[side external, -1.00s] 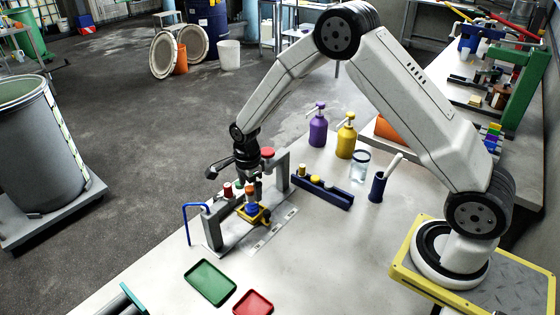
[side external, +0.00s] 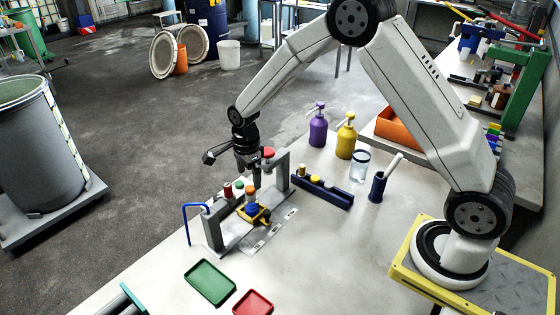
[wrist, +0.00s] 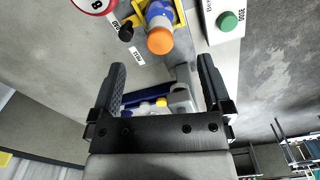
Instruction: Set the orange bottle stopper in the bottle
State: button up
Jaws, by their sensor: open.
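The orange bottle stopper (side external: 250,188) sits on top of the blue bottle (side external: 251,208), which stands in a yellow holder (side external: 264,215) at the grey disperser frame. In the wrist view the round orange stopper (wrist: 160,41) covers the mouth of the blue bottle (wrist: 158,12). How deep it sits cannot be told. My gripper (side external: 256,182) is above and close to the stopper in the side view. In the wrist view my gripper (wrist: 160,75) is open, its two dark fingers wide apart with nothing between them, and the stopper lies beyond the fingertips.
The disperser's upright (side external: 282,172) stands close to my gripper, with red and green buttons nearby. A dark blue rack (side external: 325,193) holds stoppers on the right. Purple (side external: 318,129) and yellow (side external: 346,139) pump bottles stand behind. Green (side external: 209,281) and red trays lie in front.

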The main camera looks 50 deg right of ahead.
jog(key=shift+r, duration=1.3)
jog(key=shift+s+r+n, duration=0.3)
jog(key=shift+s+n, duration=0.1)
jog(key=shift+n, duration=0.1)
jog(key=s+r+n+t, duration=0.1)
jog(key=s+r+n, duration=0.1)
jog(key=s+n, duration=0.7)
jog(key=s+r+n+t, duration=0.1)
jog(key=s+n, duration=0.9)
jog(key=n, duration=0.1)
jog(key=shift+r+t, duration=0.3)
jog(key=shift+r, duration=0.1)
